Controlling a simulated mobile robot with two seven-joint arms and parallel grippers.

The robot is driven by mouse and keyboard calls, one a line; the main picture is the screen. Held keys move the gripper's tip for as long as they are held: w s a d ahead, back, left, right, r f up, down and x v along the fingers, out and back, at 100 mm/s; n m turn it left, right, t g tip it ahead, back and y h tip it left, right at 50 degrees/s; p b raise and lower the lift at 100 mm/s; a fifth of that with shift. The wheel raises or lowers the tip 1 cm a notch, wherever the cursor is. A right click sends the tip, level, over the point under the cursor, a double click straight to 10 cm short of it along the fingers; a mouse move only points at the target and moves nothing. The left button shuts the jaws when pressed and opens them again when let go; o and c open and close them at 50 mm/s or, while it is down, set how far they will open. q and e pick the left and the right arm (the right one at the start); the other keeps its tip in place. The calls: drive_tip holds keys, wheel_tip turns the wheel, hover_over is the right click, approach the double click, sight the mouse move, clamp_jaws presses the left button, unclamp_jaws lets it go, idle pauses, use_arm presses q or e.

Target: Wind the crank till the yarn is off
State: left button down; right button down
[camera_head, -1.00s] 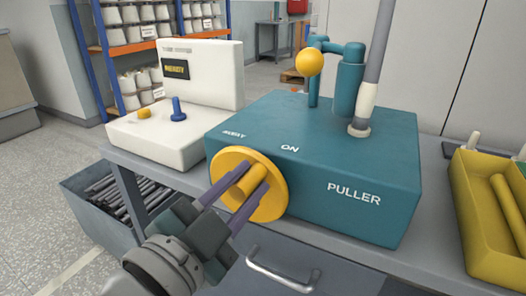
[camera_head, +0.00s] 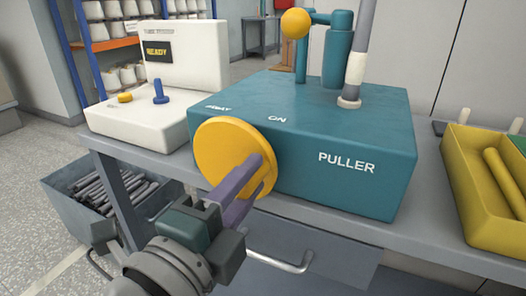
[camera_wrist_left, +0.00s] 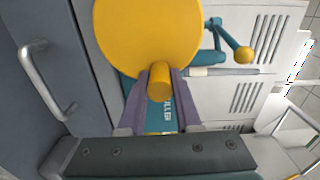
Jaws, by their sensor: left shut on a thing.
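A yellow crank wheel (camera_head: 220,150) sits on the front of the teal box marked PULLER (camera_head: 300,125). My left gripper (camera_head: 255,180) is shut on the wheel's handle, its fingers hiding most of it in the head view. In the left wrist view the round yellow handle (camera_wrist_left: 160,82) shows between the two purple fingers, near the wheel's rim. A grey rod with a cream-white sleeve (camera_head: 357,68) stands upright on the box; I cannot tell whether the sleeve is yarn. My right gripper is not in view.
A teal post and arm with a yellow ball (camera_head: 295,24) rises from the box top. A white console (camera_head: 150,125) with a READY display stands left. A yellow tray (camera_head: 470,215) lies right. A metal drawer handle (camera_head: 280,262) is below the wheel; a bin of rods (camera_head: 95,215) sits lower left.

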use_arm(q)
drive_tip(key=shift+f+m, duration=0.2)
drive_tip(key=shift+m, duration=0.1)
idle(0.4)
drive_tip(key=c, duration=0.6)
unclamp_jaws()
drive_tip(key=v, duration=1)
